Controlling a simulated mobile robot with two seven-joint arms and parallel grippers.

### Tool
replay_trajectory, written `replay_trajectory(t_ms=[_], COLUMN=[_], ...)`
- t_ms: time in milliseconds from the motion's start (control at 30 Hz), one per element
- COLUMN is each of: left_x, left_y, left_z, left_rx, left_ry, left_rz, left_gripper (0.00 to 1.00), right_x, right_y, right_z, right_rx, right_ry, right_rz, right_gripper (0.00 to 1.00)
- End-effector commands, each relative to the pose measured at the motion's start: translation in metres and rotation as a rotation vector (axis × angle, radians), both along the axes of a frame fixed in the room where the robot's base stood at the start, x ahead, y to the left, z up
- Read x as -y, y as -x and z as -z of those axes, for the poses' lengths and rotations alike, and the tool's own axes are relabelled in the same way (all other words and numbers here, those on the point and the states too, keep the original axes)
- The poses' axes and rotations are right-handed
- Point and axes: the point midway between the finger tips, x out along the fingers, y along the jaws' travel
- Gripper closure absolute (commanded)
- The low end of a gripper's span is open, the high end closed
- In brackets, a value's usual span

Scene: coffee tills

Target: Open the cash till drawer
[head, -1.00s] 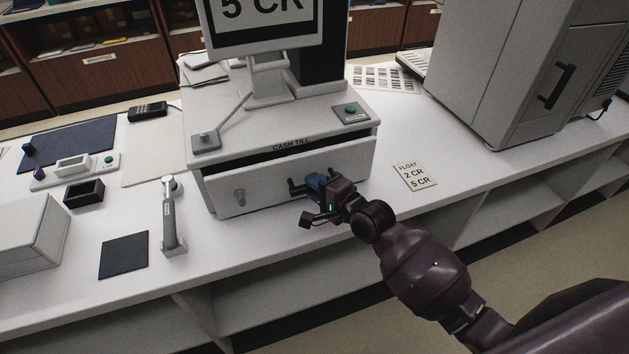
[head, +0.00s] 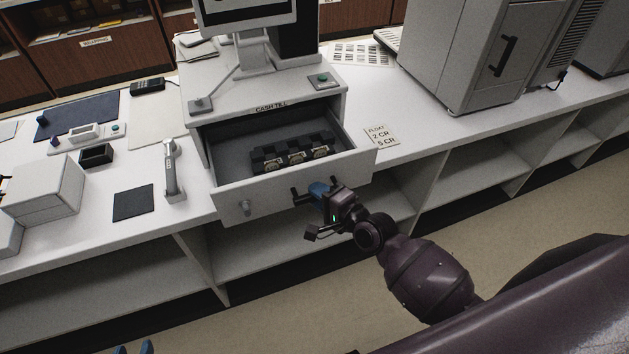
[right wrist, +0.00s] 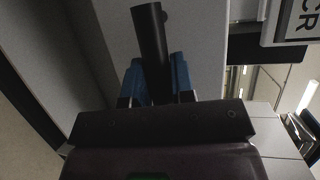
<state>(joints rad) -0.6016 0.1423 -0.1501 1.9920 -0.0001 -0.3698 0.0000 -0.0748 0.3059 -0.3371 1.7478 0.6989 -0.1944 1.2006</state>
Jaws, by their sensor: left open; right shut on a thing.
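The cash till (head: 262,96) stands on the white counter, and its drawer (head: 285,192) is pulled well out toward me. Inside the drawer is a dark tray (head: 291,150) with several small coins or tokens. My right gripper (head: 318,189) is shut on the dark bar handle (head: 299,196) on the drawer front. In the right wrist view the blue fingers (right wrist: 160,80) sit on either side of the dark handle bar (right wrist: 150,35). My left gripper (head: 134,348) shows only its blue fingertips at the bottom edge, apart from the counter, and is open.
A float card (head: 382,136) lies on the counter right of the till. A tall grey machine (head: 460,55) stands further right. Open shelves lie below the counter.

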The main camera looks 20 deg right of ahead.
Motion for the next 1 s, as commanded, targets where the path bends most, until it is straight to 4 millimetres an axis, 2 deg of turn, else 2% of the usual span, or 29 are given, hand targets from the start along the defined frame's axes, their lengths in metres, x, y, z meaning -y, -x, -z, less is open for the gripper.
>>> replay_trajectory(t_ms=[100, 300, 767, 800, 933, 1000], left_x=[0.0, 0.001, 0.0, 0.0, 0.0, 0.0], left_y=[-0.003, -0.004, -0.003, -0.002, 0.0, 0.001], left_z=[-0.011, -0.017, -0.015, -0.015, -0.014, -0.013], left_rx=[0.009, 0.013, 0.008, 0.007, 0.003, 0.001], left_ry=[0.0, 0.0, 0.0, 0.0, 0.0, 0.0], left_rz=[0.001, 0.001, 0.001, 0.001, -0.001, -0.001], left_gripper=[0.57, 0.57, 0.57, 0.57, 0.57, 0.57], right_x=[0.001, 0.001, 0.001, 0.001, 0.001, 0.001], right_y=[0.018, 0.033, 0.037, 0.037, 0.037, 0.036], right_z=[-0.001, -0.001, 0.0, 0.0, 0.0, 0.0], right_rx=[-0.003, -0.001, 0.0, 0.0, 0.0, 0.0], right_ry=[0.001, 0.0, 0.0, 0.0, 0.0, 0.0], right_rz=[0.0, -0.001, -0.001, -0.001, -0.001, -0.001], right_gripper=[1.0, 1.0, 1.0, 0.72, 0.52, 0.52])
